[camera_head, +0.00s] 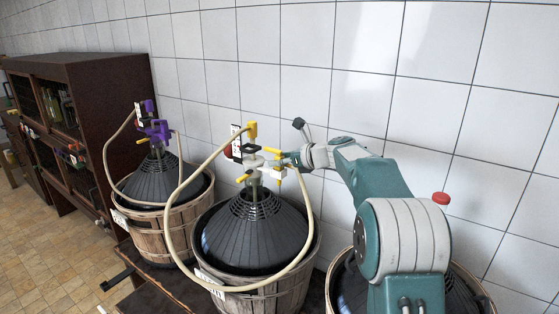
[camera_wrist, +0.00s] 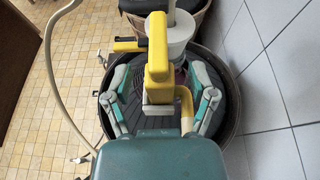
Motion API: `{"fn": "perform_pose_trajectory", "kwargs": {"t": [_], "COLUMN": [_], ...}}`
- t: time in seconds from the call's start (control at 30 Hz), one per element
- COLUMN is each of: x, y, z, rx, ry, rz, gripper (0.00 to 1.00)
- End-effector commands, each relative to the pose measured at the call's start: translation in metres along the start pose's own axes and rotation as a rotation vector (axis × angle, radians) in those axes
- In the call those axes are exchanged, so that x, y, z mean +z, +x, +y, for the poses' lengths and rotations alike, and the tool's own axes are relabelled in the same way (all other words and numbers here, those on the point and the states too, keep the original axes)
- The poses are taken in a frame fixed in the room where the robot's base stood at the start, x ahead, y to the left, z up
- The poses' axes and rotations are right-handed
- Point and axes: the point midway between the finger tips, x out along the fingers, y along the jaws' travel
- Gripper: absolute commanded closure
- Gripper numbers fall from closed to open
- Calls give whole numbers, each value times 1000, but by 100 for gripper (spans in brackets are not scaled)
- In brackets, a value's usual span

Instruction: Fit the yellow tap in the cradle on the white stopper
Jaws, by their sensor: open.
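In the wrist view a yellow upright piece with a side arm (camera_wrist: 157,48) stands between my camera and a white round stopper (camera_wrist: 181,34). A bent yellow piece (camera_wrist: 186,104) shows lower, between the finger links. I cannot tell which yellow part is the tap, and I cannot make out its cradle. My gripper (camera_wrist: 164,72) is open, one finger on each side of the yellow parts; contact is unclear. In the head view my gripper (camera_head: 288,160) is at the right of the fittings on the middle demijohn, among yellow pieces (camera_head: 252,131).
The middle demijohn (camera_head: 250,235) stands in a wooden basket (camera_head: 285,292), with a pale hose (camera_head: 172,222) looping around it. Another demijohn (camera_head: 150,182) with purple fittings (camera_head: 158,130) stands left. A tiled wall (camera_head: 430,110) is close behind; a dark cabinet (camera_head: 105,85) stands far left.

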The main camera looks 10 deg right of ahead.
Motion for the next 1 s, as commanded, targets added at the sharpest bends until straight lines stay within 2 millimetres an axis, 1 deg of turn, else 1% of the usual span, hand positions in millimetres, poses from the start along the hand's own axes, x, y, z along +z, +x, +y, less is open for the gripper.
{"fn": "perform_pose_trajectory", "kwargs": {"t": [0.17, 0.27, 0.6, 0.73, 0.83, 1.0], "x": [0, 0, 0, -1, -1, -1], "y": [-4, -15, -85, -105, -114, -119], "z": [0, -1, -1, -2, -1, -1], "rx": [-1, -2, -4, -3, -1, 0], "ry": [0, 1, 0, 1, 1, 1], "rz": [0, 1, 0, 1, 1, 1], "gripper": [27, 27, 27, 27, 27, 27]}}
